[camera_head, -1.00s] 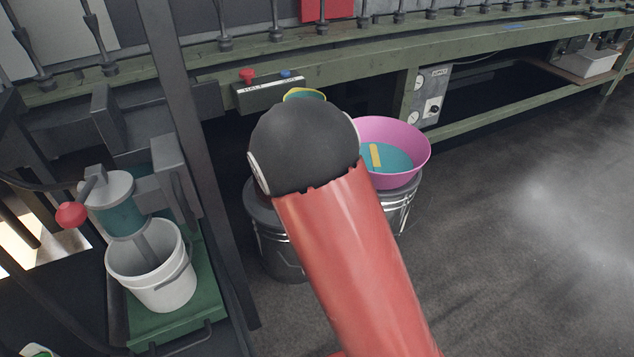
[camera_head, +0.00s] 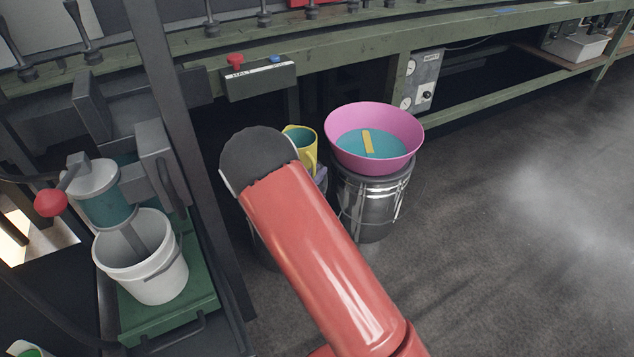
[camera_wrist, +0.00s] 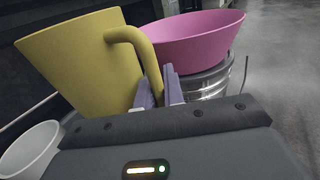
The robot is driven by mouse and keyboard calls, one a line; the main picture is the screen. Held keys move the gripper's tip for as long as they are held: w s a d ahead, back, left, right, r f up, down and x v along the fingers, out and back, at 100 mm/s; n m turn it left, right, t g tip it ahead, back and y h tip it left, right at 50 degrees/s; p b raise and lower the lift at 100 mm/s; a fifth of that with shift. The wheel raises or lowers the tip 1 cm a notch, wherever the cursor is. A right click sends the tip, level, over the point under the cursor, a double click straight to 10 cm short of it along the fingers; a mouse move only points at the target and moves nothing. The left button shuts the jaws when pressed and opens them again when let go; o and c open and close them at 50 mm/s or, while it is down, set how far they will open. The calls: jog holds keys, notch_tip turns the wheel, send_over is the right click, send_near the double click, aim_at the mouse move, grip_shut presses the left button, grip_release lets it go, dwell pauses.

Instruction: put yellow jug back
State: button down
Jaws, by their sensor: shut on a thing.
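The yellow jug (camera_head: 307,158) shows in the head view just right of my black arm joint, with a teal interior. Part of it is hidden by my arm. In the wrist view the jug (camera_wrist: 75,65) fills the upper left, with its handle (camera_wrist: 146,60) toward my gripper (camera_wrist: 160,88). The purple fingers are shut on the handle. The jug looks slightly tilted in the wrist view. In the head view only a bit of my gripper (camera_head: 321,178) shows below the jug. I cannot tell whether the jug touches anything beneath it.
A pink bowl (camera_head: 414,140) with teal contents and a yellow strip stands on a metal drum (camera_head: 368,205), right of the jug. A white bucket (camera_head: 155,275) stands on a green platform (camera_head: 200,300) at left. A green bench beam (camera_head: 350,62) runs behind. Floor at right is clear.

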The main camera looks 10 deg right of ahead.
jog(key=shift+f, duration=1.55)
jog(key=shift+f, duration=0.1)
jog(key=c, duration=1.5)
grip_release()
